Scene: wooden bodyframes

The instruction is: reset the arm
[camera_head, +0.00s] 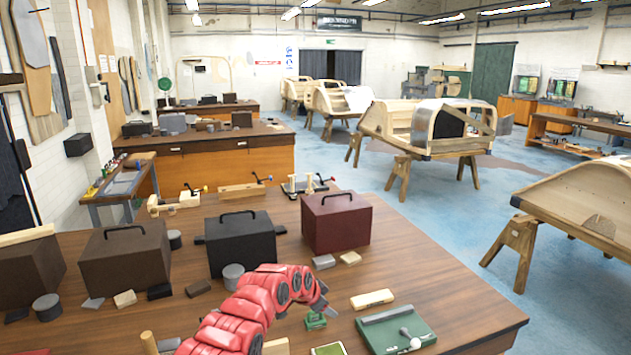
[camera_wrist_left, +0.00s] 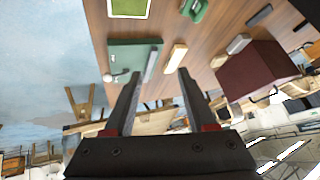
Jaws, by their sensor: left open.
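My red left arm reaches in from the bottom of the head view over the wooden table (camera_head: 455,320). My left gripper (camera_head: 322,302) is at its far end, above the table, beside a small green object (camera_head: 316,320). In the left wrist view the two fingers of the left gripper (camera_wrist_left: 158,85) stand apart with nothing between them. A cream block (camera_wrist_left: 177,57) and a green tray (camera_wrist_left: 125,50) lie beyond the fingertips. My right gripper is in neither view.
Dark red (camera_head: 336,222), black (camera_head: 240,243) and brown (camera_head: 126,262) boxes with handles stand along the table. The cream block (camera_head: 372,299) and green tray (camera_head: 395,330) lie right of the gripper. Small blocks and round tins lie between. Wooden bodyframes (camera_head: 430,125) stand behind.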

